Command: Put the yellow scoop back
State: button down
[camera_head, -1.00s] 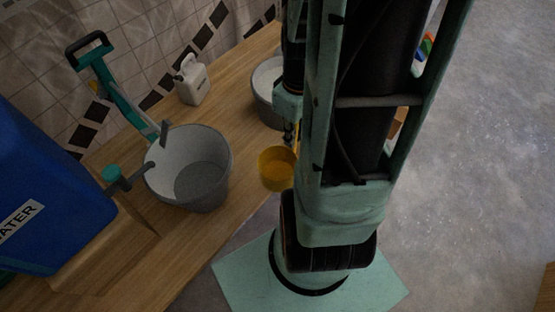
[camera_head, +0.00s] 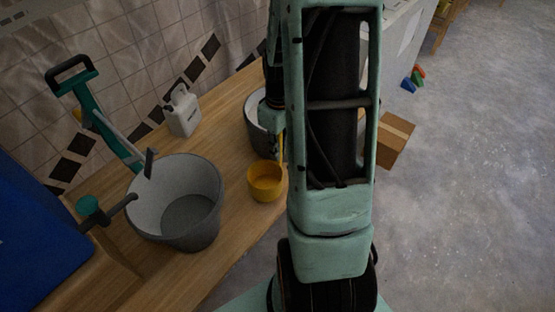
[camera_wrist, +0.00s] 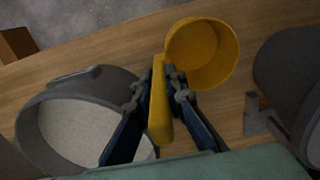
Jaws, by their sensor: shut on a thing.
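The yellow scoop (camera_head: 266,182) shows in the head view as a round cup beside my arm, above the wooden counter's front side. In the wrist view my gripper (camera_wrist: 164,80) is shut on the handle of the yellow scoop (camera_wrist: 203,52), with one dark finger on each side. The scoop's cup lies beyond the fingertips, its opening turned toward the wrist camera. In the head view my arm hides most of the gripper.
A second bucket (camera_head: 259,130) stands farther back, partly hidden by my arm. A white jug (camera_head: 183,112) stands near the tiled wall. A cardboard box (camera_head: 395,143) is at right.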

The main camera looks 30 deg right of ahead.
jog(key=shift+w+d+f, duration=0.1)
jog(key=shift+w+f, duration=0.15)
jog(key=shift+f, duration=0.2)
jog(key=shift+w+f+b, duration=0.15)
jog(key=shift+f+b, duration=1.15)
jog(key=shift+f, duration=0.2)
jog(key=shift+f, duration=0.2)
jog(key=c, duration=2)
grip_release()
jog(key=shift+r, duration=0.1)
notch_tip(320, 180, up, 12)
jog(key=shift+r+p, duration=0.15)
jog(key=shift+p, duration=0.4)
